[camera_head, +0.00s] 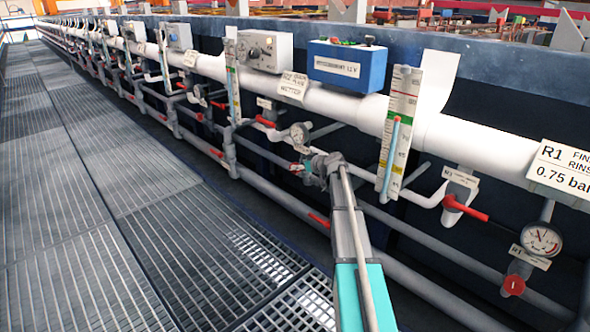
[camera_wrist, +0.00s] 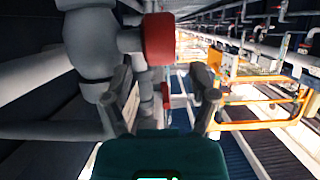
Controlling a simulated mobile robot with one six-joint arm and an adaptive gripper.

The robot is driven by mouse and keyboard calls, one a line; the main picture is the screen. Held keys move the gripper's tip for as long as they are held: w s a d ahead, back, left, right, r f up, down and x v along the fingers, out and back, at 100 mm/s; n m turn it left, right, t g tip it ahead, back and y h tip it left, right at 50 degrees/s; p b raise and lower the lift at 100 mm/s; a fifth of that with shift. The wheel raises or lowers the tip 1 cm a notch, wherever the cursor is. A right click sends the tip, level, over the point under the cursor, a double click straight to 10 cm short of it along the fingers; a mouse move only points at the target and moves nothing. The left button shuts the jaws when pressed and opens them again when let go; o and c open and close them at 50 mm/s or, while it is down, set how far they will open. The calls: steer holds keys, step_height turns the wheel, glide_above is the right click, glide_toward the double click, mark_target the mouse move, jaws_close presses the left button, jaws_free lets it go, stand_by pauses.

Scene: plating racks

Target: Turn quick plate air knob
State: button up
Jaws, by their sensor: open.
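A red knob (camera_wrist: 158,38) on a grey pipe fitting (camera_wrist: 92,45) fills the upper middle of the wrist view. My gripper (camera_wrist: 163,85) is open, with one finger left and one right of the picture's middle. The knob shows above the gap between the fingertips; I cannot tell whether they touch it. No label is readable on it, so I cannot confirm that it is the quick plate air knob. In the head view my gripper (camera_head: 312,168) is at the pipes below a round gauge (camera_head: 299,135). A small red part (camera_head: 296,167) shows beside it.
A white pipe (camera_head: 480,145) runs along the dark tank wall. A blue control box (camera_head: 347,66) and a grey box (camera_head: 264,50) sit above it. A red-handled valve (camera_head: 465,208) and a gauge (camera_head: 541,240) are at right. The grated walkway (camera_head: 130,190) at left is clear.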

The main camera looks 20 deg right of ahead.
mark_target(295, 163)
steer(key=shift+b+x, duration=0.4)
steer(key=shift+x, duration=1.2)
jaws_close()
